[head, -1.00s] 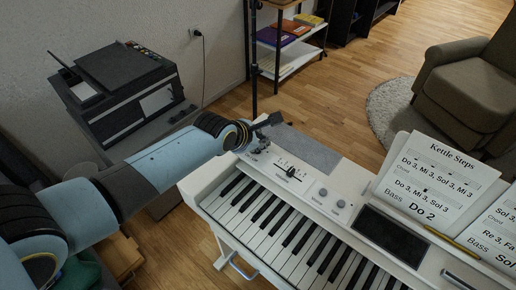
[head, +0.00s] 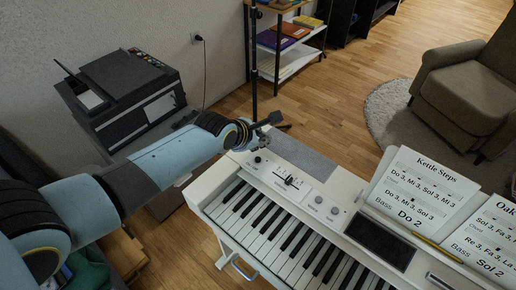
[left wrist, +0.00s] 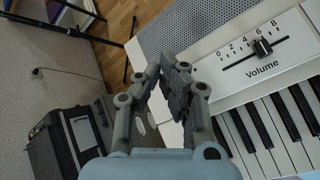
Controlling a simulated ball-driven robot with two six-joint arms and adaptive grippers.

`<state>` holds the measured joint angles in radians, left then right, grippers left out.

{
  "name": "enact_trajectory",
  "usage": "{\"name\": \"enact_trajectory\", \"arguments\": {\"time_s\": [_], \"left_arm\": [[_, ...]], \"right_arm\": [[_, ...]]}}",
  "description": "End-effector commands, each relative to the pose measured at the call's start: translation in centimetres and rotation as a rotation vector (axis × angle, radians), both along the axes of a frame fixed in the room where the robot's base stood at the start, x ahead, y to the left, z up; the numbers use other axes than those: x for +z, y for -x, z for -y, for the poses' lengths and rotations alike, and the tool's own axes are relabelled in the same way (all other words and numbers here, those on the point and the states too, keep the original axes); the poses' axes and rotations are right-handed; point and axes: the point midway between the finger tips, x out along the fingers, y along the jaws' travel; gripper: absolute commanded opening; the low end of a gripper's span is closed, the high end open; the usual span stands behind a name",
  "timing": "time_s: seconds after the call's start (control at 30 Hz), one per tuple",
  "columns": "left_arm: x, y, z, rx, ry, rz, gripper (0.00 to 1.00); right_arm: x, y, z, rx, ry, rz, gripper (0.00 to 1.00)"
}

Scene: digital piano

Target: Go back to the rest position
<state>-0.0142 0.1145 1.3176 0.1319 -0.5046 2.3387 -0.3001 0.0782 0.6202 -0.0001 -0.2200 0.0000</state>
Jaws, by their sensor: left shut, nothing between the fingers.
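My left arm reaches in from the left in the head view. My left gripper (head: 270,120) is dark, shut and empty, above the back left corner of the white digital piano (head: 225,190). In the left wrist view the closed fingers (left wrist: 174,75) appear beside the volume slider (left wrist: 262,47), with nothing between them. The slider also shows in the head view (head: 289,181), to the right of and below the gripper. The gripper looks apart from the slider. My right gripper is in neither view.
A dark printer (head: 130,90) stands on a table at the left. Song sheets (head: 425,190) stand on the piano at the right, above a dark screen (head: 380,238). A shelf (head: 290,50) and an armchair (head: 465,90) stand behind. Wooden floor (head: 340,115) is clear between them.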

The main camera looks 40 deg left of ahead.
Motion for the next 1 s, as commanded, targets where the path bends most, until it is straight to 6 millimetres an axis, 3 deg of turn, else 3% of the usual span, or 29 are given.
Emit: {"name": "enact_trajectory", "arguments": {"time_s": [0.43, 0.57, 0.67, 1.0], "left_arm": [[0.0, 0.0, 0.0, -0.004, -0.003, -0.001, 0.00], [0.5, 1.1, 0.3, -0.090, -0.086, -0.024, 0.00], [1.6, 3.3, 0.8, -0.274, -0.253, -0.072, 0.00], [8.9, 15.1, 2.2, -1.226, -0.947, -0.272, 0.00]], "right_arm": [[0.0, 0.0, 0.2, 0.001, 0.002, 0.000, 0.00], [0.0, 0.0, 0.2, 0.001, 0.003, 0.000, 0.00], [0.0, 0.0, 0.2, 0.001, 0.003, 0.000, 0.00], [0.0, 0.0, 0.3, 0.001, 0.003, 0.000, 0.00]]}}
